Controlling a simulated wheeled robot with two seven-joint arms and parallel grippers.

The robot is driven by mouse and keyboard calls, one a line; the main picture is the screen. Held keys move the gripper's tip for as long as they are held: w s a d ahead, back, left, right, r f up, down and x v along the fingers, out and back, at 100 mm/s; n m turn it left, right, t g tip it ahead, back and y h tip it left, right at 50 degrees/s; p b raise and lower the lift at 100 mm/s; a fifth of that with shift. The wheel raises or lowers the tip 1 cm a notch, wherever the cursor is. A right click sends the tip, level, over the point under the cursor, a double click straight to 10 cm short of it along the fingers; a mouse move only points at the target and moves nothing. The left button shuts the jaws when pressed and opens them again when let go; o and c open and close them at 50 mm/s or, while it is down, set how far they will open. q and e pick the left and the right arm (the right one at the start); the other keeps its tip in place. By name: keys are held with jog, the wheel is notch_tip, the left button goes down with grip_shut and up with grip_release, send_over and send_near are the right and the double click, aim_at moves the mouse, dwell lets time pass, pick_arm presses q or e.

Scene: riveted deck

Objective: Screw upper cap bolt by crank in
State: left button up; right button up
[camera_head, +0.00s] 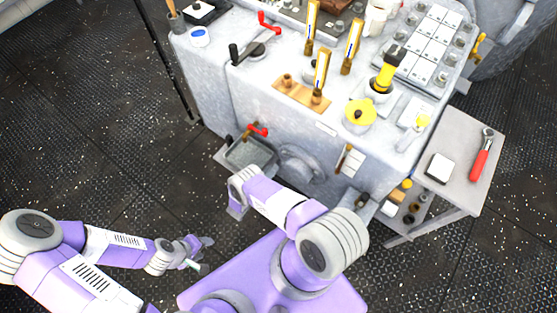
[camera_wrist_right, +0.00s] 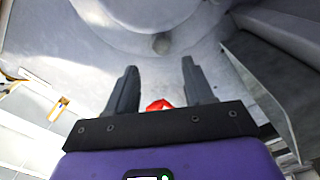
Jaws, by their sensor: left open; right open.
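A round grey cap (camera_head: 300,164) sits on the front face of the grey machine (camera_head: 215,85). In the right wrist view a round boss with a small bolt-like knob (camera_wrist_right: 162,43) lies beyond the fingertips; I cannot tell if it is that cap. A red crank handle (camera_head: 258,130) sticks out of the front face above a grey tray; a red part (camera_wrist_right: 160,105) shows between my right fingers' bases. My right gripper (camera_wrist_right: 160,64) is open, with its fingers apart; they are hidden in the head view. My left gripper (camera_head: 203,252) is open, low at left, away from the machine.
On the machine top are another red crank (camera_head: 268,22), a black crank (camera_head: 248,52), yellow-and-white upright gauges (camera_head: 322,70) and a yellow pot (camera_head: 359,115). A side table (camera_head: 460,155) at right holds a red-handled wrench (camera_head: 482,155). The floor at left is clear.

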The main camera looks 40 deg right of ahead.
aim_at(283, 155)
jog(key=shift+n, duration=0.5)
jog(key=x, duration=0.7)
jog(key=shift+w+d, duration=0.1)
jog(key=shift+d, duration=0.15)
grip_shut()
